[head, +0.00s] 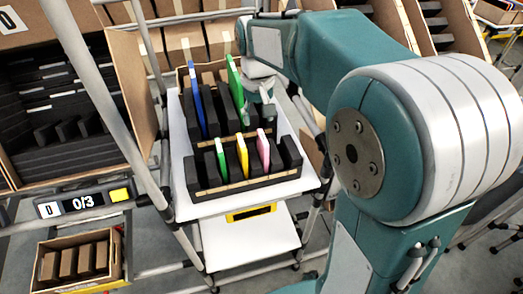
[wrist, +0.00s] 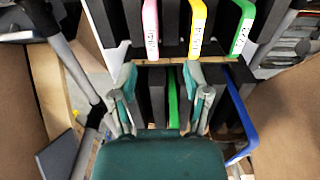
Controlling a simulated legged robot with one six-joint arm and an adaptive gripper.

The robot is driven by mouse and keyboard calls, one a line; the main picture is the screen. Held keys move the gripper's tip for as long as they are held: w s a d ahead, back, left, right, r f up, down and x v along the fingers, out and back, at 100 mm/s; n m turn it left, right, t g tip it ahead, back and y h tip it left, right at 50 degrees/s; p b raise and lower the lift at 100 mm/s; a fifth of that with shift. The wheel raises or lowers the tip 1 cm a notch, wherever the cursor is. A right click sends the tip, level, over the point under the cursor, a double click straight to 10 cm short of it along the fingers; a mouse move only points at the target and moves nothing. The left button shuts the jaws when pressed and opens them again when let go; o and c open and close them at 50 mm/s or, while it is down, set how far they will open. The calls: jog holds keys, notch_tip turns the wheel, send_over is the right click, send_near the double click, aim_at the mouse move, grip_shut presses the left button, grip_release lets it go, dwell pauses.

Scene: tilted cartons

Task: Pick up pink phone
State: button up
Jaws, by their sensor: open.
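The pink phone (head: 263,148) stands upright in the front row of a black slotted rack (head: 235,185), at the right of the coloured phones. In the wrist view the pink phone (wrist: 150,25) is at the top, left of centre. My gripper (head: 262,100) is above the back row, behind the pink phone and apart from it. In the wrist view the open fingers (wrist: 163,98) are spread with nothing held; a green phone (wrist: 172,100) in the back row shows beyond and between them.
A yellow phone (wrist: 197,28) and a front green phone (wrist: 243,28) stand beside the pink one. A blue phone (head: 199,98) and tall green phone (head: 236,88) stand in the back row. Grey posts (head: 135,140) and a cardboard panel (head: 136,85) flank the white shelf (head: 178,140).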

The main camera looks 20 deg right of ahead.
aim_at(262, 136)
jog(key=f, duration=0.5)
jog(key=shift+w+d+f, duration=0.15)
jog(key=shift+w+d, duration=0.05)
jog(key=shift+w, duration=0.05)
jog(key=shift+d+f, duration=0.25)
jog(key=shift+f, duration=0.4)
jog(key=f, duration=0.3)
jog(key=shift+s+d+f, duration=0.1)
jog(key=shift+d+f, duration=0.1)
jog(key=shift+f, duration=0.15)
jog(key=shift+a+f, duration=0.1)
jog(key=shift+f, duration=0.35)
grip_shut()
